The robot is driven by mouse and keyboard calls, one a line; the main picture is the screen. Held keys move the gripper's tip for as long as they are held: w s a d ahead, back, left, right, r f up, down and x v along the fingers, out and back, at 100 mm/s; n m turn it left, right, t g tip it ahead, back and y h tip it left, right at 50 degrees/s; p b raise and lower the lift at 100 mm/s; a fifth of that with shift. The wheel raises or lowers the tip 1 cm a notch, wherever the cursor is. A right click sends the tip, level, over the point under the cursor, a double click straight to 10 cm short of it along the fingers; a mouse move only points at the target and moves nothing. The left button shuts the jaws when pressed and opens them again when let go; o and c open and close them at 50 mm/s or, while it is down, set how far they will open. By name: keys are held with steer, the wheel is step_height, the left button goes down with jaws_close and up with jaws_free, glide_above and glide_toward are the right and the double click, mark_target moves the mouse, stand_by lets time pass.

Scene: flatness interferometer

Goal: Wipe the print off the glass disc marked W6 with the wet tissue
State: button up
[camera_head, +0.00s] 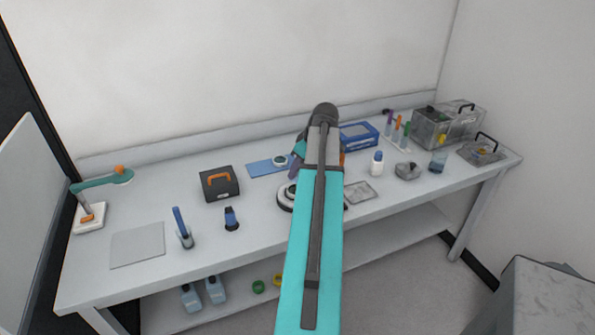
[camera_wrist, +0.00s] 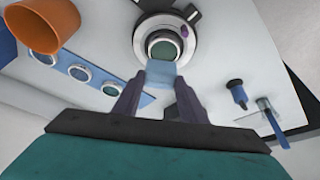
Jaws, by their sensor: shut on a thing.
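In the wrist view my gripper (camera_wrist: 160,80) is shut on a pale blue tissue (camera_wrist: 163,69), which hangs out past the fingertips. Just beyond the tissue, a dark green glass disc (camera_wrist: 163,48) sits in the centre of a round white and dark stage. The tissue's edge overlaps the near rim of the stage in this view; I cannot tell whether it touches. Several more discs (camera_wrist: 80,73) lie in a row on a blue mat (camera_wrist: 64,66) to the left. No W6 mark or print is readable. In the head view my arm hides most of the gripper and the tissue.
The round stage (camera_head: 284,198) also shows beside my arm in the head view. An orange cup (camera_wrist: 43,24) is at the wrist view's upper left. A dark case (camera_head: 220,188), a blue box (camera_head: 359,136) and a white bottle (camera_head: 376,164) stand on the bench.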

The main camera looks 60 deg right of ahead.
steer(key=shift+r+p, duration=0.8)
steer(key=shift+r, duration=0.9)
steer(key=w+a+r+b, duration=0.1)
steer(key=w+a+b, duration=0.2)
steer(key=w+a, duration=2.05)
steer(key=w+a+r+b, duration=0.1)
steer(key=w+a, duration=0.2)
steer(key=a, duration=1.4)
steer(key=w+a+r+b, duration=0.1)
steer(key=w+a, duration=0.2)
steer(key=a, duration=1.5)
steer(key=shift+a+r+n, duration=0.15)
steer(key=shift+a+n, duration=0.15)
steer(key=shift+n, duration=0.1)
